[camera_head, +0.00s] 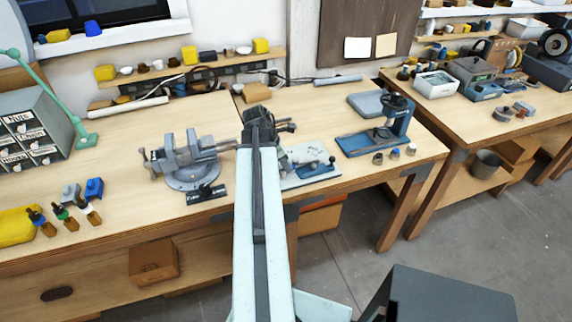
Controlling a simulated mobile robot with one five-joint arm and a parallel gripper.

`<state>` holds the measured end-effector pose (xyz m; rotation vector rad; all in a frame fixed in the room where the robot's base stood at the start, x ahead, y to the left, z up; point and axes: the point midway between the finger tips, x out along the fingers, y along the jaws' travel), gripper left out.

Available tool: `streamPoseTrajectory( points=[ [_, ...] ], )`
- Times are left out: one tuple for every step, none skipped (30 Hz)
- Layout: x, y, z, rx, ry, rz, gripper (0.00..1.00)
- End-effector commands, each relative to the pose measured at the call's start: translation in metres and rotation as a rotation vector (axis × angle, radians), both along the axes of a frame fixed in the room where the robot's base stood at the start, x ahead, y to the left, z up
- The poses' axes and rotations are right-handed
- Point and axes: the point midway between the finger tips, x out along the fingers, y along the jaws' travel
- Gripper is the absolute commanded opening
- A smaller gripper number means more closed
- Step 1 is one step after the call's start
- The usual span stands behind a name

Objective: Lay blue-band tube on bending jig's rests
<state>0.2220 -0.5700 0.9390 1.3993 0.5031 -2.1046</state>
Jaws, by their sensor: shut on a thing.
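My arm reaches forward over the middle of the near bench. My gripper (284,126) is at its far end, seen from behind. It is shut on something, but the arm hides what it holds. No blue band can be made out on any tube. A device with a pale plate, a blue base and a dark-knobbed lever (312,172) lies just right of my arm, partly covered by it; it may be the bending jig. Its rests cannot be made out. A white tube (128,107) and a grey-blue tube (338,80) lie along the bench's back.
A grey vise (188,160) stands left of my arm. A blue press (388,128) stands to the right, with small parts before it. A drawer cabinet (35,128), a green lamp arm (62,95) and small bottles (62,212) are at left. Bare bench top (110,150) shows left of the vise.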

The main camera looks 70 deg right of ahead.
Motion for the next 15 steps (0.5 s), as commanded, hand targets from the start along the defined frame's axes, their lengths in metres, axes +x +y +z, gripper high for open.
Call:
streamPoseTrajectory(
  points=[
    [0.0,0.0,-0.0012,0.0,0.0,0.0,0.0],
    [0.0001,0.0001,-0.0005,0.0,0.0,0.0,0.22],
    [0.0001,0.0,-0.0004,0.0,0.0,0.0,0.33],
    [0.0001,0.0,-0.0003,0.0,0.0,0.0,0.39],
    [0.0002,0.0,-0.0003,0.0,0.0,0.0,0.39],
    [0.0002,0.0,-0.0003,0.0,0.0,0.0,0.39],
    [0.0002,0.0,-0.0003,0.0,0.0,0.0,0.39],
    [0.0002,0.0,-0.0003,0.0,0.0,0.0,0.39],
    [0.0002,0.0,-0.0003,0.0,0.0,0.0,0.39],
    [0.0003,0.0001,-0.0003,0.0,0.0,0.0,0.39],
    [0.0003,0.0001,-0.0003,0.0,0.0,0.001,0.39],
    [0.0004,0.0002,-0.0004,0.0,0.0,0.001,0.39],
    [0.0005,0.0003,0.0,0.0,0.0,0.001,0.39],
    [0.0007,0.0004,0.0009,0.0,0.0,0.001,0.39],
    [0.0011,0.0007,0.0028,0.0,0.0,0.001,0.39]
  ],
)
